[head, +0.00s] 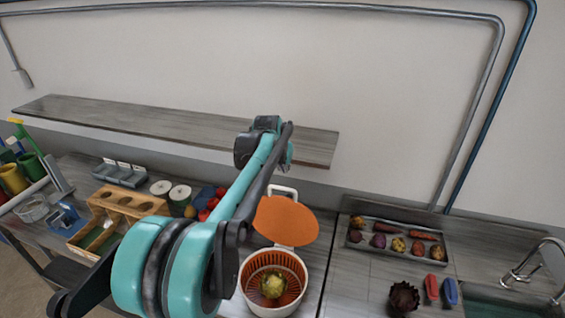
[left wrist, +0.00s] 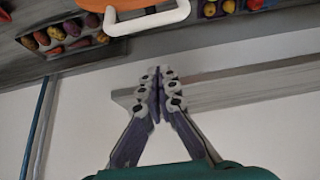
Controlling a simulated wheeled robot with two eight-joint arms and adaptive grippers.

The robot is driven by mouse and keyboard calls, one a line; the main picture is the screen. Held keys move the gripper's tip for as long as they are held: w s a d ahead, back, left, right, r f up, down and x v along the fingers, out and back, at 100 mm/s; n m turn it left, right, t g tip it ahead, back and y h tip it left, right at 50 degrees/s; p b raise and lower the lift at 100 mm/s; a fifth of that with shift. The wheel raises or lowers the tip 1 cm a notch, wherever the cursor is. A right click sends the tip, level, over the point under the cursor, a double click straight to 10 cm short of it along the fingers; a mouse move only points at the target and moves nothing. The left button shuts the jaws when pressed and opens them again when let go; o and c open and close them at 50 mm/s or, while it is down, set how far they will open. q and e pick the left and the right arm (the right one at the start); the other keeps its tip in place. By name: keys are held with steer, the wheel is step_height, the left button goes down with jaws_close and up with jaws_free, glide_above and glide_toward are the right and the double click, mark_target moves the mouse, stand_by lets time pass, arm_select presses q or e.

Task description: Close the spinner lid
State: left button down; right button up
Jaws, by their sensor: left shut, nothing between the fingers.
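The salad spinner is a white bowl (head: 273,311) with an orange basket (head: 262,262) inside, in the lower middle of the head view. A yellow-green item (head: 273,285) lies in the basket. Its orange lid (head: 286,221) stands raised and tilted at the back of the bowl, with a white handle (head: 283,191) behind it. The handle also shows at the top of the left wrist view (left wrist: 146,21). My left gripper (left wrist: 157,80) is shut and empty, apart from the handle. In the head view its fingertips are hidden behind my arm. My right gripper is not in view.
A grey shelf (head: 180,127) runs along the wall behind my left arm. A tray of vegetables (head: 362,251) lies right of the spinner, with a sink (head: 505,302) beyond. A wooden caddy (head: 126,203) and white-topped canisters (head: 180,193) stand left.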

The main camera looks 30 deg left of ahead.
arm_select(q)
steer(key=f, duration=0.1)
steer(key=s+f, duration=0.1)
steer(key=s+f+p, duration=0.1)
steer(key=shift+s+d+f, duration=0.2)
steer(key=shift+d+f, duration=0.1)
steer(key=shift+w+f, duration=0.15)
steer(key=shift+w, duration=0.1)
steer(key=shift+s, duration=0.1)
